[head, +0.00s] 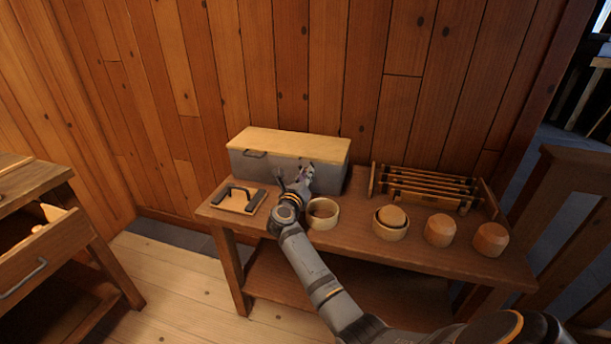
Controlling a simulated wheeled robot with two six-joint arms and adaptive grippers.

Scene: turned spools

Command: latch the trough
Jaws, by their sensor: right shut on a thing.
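The trough (248,163) is a long grey box with a pale wooden lid (285,143), standing at the back left of the bench against the wall. The lid lies flat and closed on it. My right gripper (305,174) is at the right part of the trough's front, just below the lid's edge. It is shut on what seems to be the trough's latch, which the fingers mostly hide; how the latch stands cannot be told. My left gripper is not in view.
Further right are a filled bowl (390,224), two turned wooden pieces (440,230) and a slatted rack (425,188).

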